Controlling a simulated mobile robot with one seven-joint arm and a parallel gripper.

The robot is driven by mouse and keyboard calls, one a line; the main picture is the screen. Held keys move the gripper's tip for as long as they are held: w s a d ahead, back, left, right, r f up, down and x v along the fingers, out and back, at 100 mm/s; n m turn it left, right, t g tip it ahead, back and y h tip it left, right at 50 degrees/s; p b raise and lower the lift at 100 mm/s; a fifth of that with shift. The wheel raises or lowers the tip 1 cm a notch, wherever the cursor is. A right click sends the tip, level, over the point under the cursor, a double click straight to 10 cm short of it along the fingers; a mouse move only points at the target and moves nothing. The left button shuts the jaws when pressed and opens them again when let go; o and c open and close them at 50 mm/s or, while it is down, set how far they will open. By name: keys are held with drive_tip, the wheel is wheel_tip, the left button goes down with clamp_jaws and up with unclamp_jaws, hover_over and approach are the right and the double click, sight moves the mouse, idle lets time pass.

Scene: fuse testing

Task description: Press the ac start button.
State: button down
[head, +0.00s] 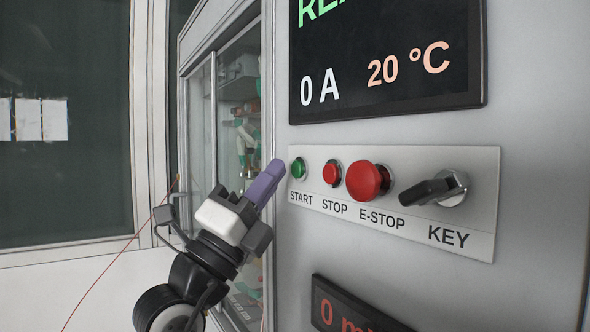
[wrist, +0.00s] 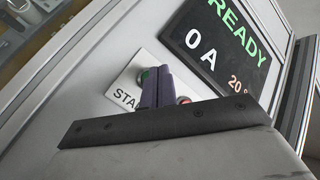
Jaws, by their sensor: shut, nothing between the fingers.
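The green START button (head: 298,168) is at the left end of a light label plate (head: 470,225) on the grey cabinet front. My gripper (head: 277,167) has its purple fingers shut and empty. In the head view the fingertips are just left of the green button, close to it; I cannot tell whether they touch. In the wrist view the green button (wrist: 145,76) shows beside the upper left of the shut fingers (wrist: 156,72), partly hidden by them. The START label is partly covered there.
Right of START are the red STOP button (head: 332,173), the larger red E-STOP knob (head: 367,180) and a black KEY switch (head: 435,189). A display (head: 385,50) above reads 0 A and 20 °C. A smaller display (head: 350,308) is below. A glass-doored cabinet (head: 200,110) stands behind.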

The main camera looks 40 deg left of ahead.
drive_tip(key=shift+w+f, duration=0.1)
drive_tip(key=shift+w, duration=0.05)
drive_tip(key=shift+w+d+b, duration=0.2)
drive_tip(key=shift+w+b, duration=0.05)
drive_tip(key=shift+b, duration=0.25)
drive_tip(key=shift+w+d+b, duration=0.15)
drive_tip(key=shift+w+b, duration=0.2)
drive_tip(key=shift+w, duration=0.1)
idle(0.4)
drive_tip(key=shift+s, duration=0.15)
drive_tip(key=shift+s+a+b, duration=0.3)
drive_tip(key=shift+s+b, duration=0.25)
drive_tip(key=shift+s, duration=0.1)
drive_tip(key=shift+s, duration=0.1)
